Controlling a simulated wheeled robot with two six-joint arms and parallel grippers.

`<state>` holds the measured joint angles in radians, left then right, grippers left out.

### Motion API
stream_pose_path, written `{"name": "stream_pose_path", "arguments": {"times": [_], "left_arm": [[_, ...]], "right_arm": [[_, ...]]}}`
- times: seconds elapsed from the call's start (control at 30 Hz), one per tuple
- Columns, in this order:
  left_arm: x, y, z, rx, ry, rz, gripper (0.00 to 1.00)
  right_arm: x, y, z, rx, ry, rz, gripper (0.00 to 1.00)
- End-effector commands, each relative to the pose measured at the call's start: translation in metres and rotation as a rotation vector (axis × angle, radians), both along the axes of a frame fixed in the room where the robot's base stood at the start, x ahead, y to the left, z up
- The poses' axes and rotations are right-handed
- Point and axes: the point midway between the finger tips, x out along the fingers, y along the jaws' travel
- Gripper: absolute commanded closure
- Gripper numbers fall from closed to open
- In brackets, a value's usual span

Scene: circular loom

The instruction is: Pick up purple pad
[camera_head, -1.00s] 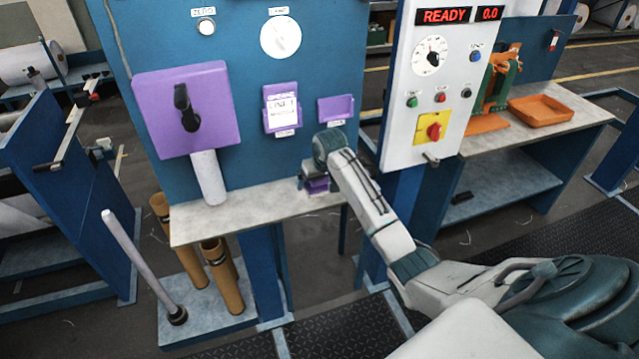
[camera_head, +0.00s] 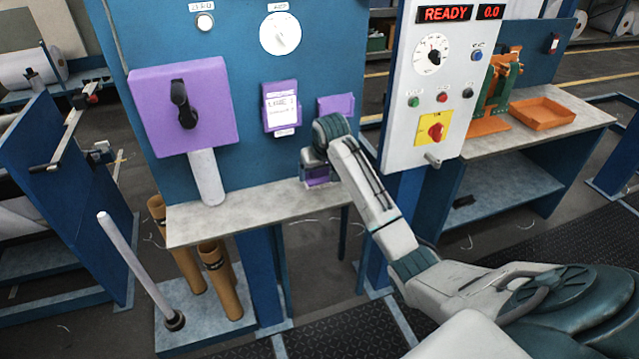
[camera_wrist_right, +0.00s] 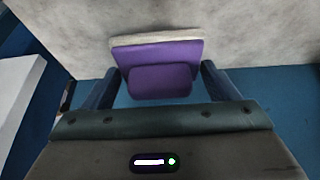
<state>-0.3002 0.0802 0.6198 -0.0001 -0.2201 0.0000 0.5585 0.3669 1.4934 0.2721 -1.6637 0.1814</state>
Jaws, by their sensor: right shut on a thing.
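The purple pad (camera_wrist_right: 160,80) shows in the right wrist view between the two fingers of my right gripper (camera_wrist_right: 160,88). It has a wide purple plate with a pale far edge and a smaller purple block on the near side. In the head view a bit of the purple pad (camera_head: 317,174) shows at the end of my right gripper (camera_head: 312,172), by the right end of the grey shelf (camera_head: 235,211). My right gripper is shut on the pad. Whether the pad touches the shelf is not clear. My left gripper is not in view.
Above the shelf, the blue panel (camera_head: 235,120) carries a large purple box (camera_head: 215,130) with a black handle, a purple card holder (camera_head: 281,105) and a purple tray (camera_head: 335,105). A white control panel (camera_head: 400,130) stands to the right. Brown tubes (camera_head: 220,290) stand below the shelf.

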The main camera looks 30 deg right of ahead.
Motion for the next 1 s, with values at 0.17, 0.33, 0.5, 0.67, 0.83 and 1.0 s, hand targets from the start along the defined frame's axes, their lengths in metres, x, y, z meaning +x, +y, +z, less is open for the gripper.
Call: {"name": "stream_pose_path", "arguments": {"times": [0.17,0.33,0.5,0.67,0.83,1.0], "left_arm": [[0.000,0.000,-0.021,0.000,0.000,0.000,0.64],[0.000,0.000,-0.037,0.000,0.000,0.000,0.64],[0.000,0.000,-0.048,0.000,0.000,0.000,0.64],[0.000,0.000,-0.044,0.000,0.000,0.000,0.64],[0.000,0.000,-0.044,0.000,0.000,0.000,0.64],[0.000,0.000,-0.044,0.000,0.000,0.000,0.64]], "right_arm": [[-0.039,0.022,-0.006,0.000,0.004,0.003,0.43],[-0.076,0.045,-0.001,0.001,0.004,0.003,0.43],[-0.106,0.062,0.004,0.002,0.005,0.001,0.43],[-0.124,0.073,0.010,0.001,0.007,0.001,0.43],[-0.132,0.077,0.010,0.002,0.008,0.000,0.43],[-0.133,0.078,0.010,0.002,0.008,0.000,0.43]]}}
